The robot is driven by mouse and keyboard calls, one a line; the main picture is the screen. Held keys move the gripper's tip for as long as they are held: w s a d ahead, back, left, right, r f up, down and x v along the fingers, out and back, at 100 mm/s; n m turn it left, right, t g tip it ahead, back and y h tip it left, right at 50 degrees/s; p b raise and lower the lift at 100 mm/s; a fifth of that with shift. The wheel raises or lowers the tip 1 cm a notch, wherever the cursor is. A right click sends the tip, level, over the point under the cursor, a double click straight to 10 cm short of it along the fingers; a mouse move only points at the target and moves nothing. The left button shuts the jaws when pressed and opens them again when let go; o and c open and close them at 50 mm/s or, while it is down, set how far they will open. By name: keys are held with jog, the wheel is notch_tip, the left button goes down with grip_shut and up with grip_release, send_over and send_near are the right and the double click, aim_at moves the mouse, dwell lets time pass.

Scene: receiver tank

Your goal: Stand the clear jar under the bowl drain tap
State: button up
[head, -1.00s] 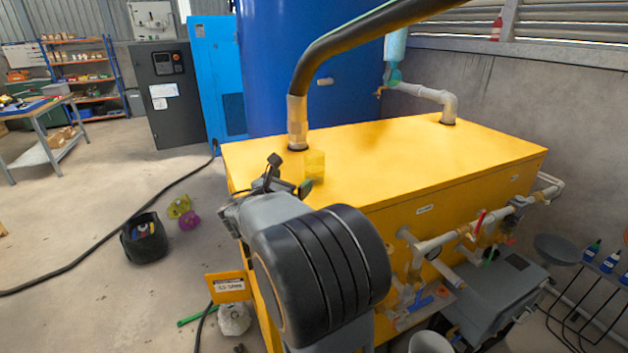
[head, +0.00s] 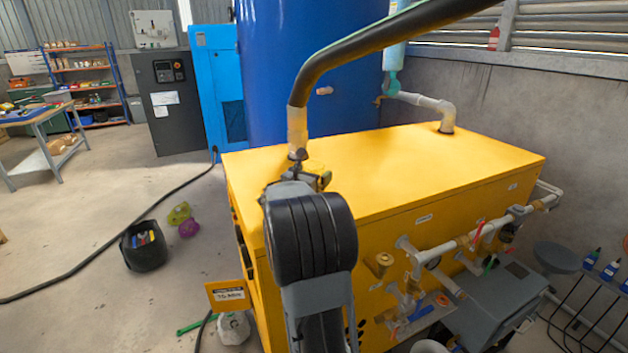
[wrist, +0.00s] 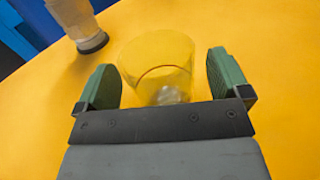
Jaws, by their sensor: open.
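The clear jar (wrist: 157,62) stands on the yellow cabinet top and looks yellow through its wall. In the wrist view it is between the two green finger pads of my gripper (wrist: 165,80), with a gap on each side. My gripper is open. In the head view my gripper (head: 298,172) is low over the front left of the cabinet top, and my arm hides most of the jar. A small brass tap (head: 378,101), which looks like the bowl drain tap, is under the teal bowl (head: 391,82) at the back.
A thick black hose rises from a pipe stub (head: 297,125) just behind my gripper; the stub also shows in the wrist view (wrist: 82,20). A grey elbow pipe (head: 445,112) enters the yellow cabinet top (head: 420,165) at the back. The top's middle and right are clear.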

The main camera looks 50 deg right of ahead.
jog(key=shift+x, duration=0.9)
jog(key=c, duration=1)
jog(key=shift+r, duration=0.1)
jog(key=shift+c, duration=0.4)
jog(key=shift+r, duration=0.1)
